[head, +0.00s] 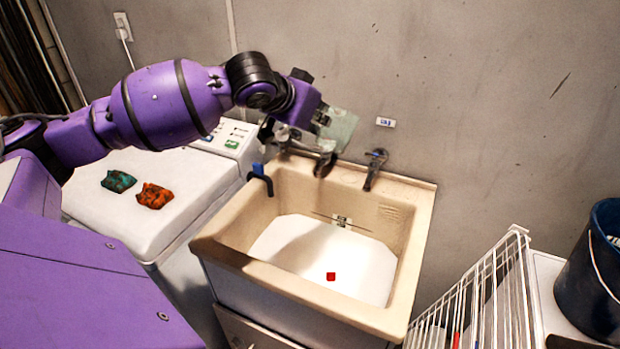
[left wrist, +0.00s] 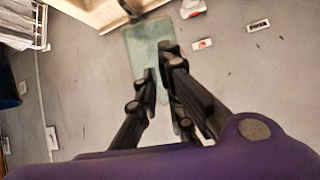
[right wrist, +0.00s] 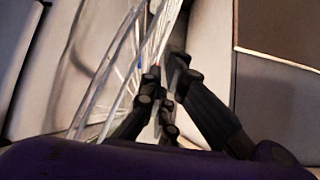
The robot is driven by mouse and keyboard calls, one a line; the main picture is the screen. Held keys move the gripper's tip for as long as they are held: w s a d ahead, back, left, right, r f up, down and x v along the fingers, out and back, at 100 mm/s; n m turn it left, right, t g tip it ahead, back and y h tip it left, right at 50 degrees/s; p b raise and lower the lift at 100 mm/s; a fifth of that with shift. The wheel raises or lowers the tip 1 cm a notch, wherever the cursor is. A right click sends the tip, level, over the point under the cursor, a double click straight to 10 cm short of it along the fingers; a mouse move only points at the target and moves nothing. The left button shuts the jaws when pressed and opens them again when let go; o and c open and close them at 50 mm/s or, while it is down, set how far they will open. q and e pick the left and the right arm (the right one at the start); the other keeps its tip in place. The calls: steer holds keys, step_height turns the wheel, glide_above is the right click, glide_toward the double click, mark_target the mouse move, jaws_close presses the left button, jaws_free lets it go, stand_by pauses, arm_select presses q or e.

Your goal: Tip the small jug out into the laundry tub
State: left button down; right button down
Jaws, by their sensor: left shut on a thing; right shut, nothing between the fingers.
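The small jug (head: 340,131) is pale green and see-through, and it looks tilted above the back edge of the tub. It also shows in the left wrist view (left wrist: 146,45) between the fingers. My left gripper (head: 318,124) is shut on the jug and partly hides it. The laundry tub (head: 218,253) is beige with a white bottom. A small red cube (head: 331,276) lies inside the tub. My right gripper (right wrist: 167,68) shows only in its own wrist view, shut and empty beside white wire bars.
Two taps stand at the tub's back edge, one a dark tap (head: 375,169). A white washer (head: 135,225) holds two small bags. A white wire rack (head: 480,295) and a dark bucket (head: 592,280) are at right.

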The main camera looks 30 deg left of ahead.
arm_select(q)
steer(key=shift+s+f+t, duration=0.1)
steer(key=shift+f+t, duration=0.05)
steer(key=shift+t, duration=0.45)
steer(key=t, duration=0.1)
steer(key=t+h, duration=0.1)
steer(key=shift+r+t, duration=0.25)
steer(key=shift+t, duration=0.15)
steer(key=shift+r+n+t, duration=0.2)
steer(key=shift+n+t, duration=0.1)
steer(key=shift+t, duration=0.9)
steer(key=shift+r+h, duration=0.3)
